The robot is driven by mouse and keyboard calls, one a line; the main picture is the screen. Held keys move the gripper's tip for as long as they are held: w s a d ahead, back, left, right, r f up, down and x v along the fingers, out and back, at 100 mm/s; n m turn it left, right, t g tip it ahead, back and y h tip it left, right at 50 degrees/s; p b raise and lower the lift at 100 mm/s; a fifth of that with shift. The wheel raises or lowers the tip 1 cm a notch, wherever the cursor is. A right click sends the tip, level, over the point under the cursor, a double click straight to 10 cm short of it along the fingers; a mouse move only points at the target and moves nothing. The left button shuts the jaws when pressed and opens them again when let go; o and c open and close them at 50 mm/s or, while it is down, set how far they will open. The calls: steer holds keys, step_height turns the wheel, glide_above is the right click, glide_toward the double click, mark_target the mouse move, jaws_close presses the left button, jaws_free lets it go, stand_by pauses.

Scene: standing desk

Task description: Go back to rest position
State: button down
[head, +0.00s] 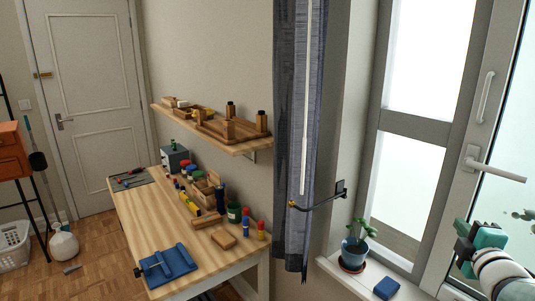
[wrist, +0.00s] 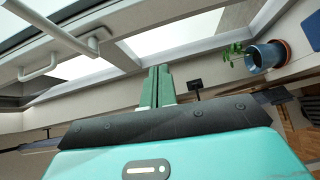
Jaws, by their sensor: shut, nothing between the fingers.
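My gripper (wrist: 157,72) shows in the wrist view with its two green fingers pressed together. Nothing is between them. In the head view my arm, white with teal and black parts, is at the lower right in front of the window. The fingertips are hard to make out there. The gripper is in the air, apart from the desk and the window sill.
A wooden desk (head: 137,221) with jars, blocks and a blue clamp-like item (head: 167,265) stands left of centre. A shelf (head: 215,137) hangs above it. A potted plant (head: 354,250) and blue block (head: 387,288) sit on the sill. A window handle (head: 495,170) juts near my arm.

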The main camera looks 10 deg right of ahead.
steer(key=a+f+m+g+y, duration=0.2)
steer(key=a+m+g, duration=0.6)
steer(key=a, duration=1.1)
steer(key=s+a+f+m+g+y, duration=0.1)
steer(key=s+a+f+m+y, duration=0.1)
steer(key=s+a, duration=0.3)
steer(key=s+a+f+m+g+y, duration=0.1)
steer(key=s+a, duration=0.5)
steer(key=a, duration=0.6)
step_height(320, 180, down, 2)
steer(key=shift+s+a+f+m+g+y, duration=0.2)
steer(key=shift+a+m+g+y, duration=0.2)
steer(key=shift+m+y, duration=0.5)
steer(key=shift+d+m, duration=0.25)
steer(key=shift+m, duration=0.05)
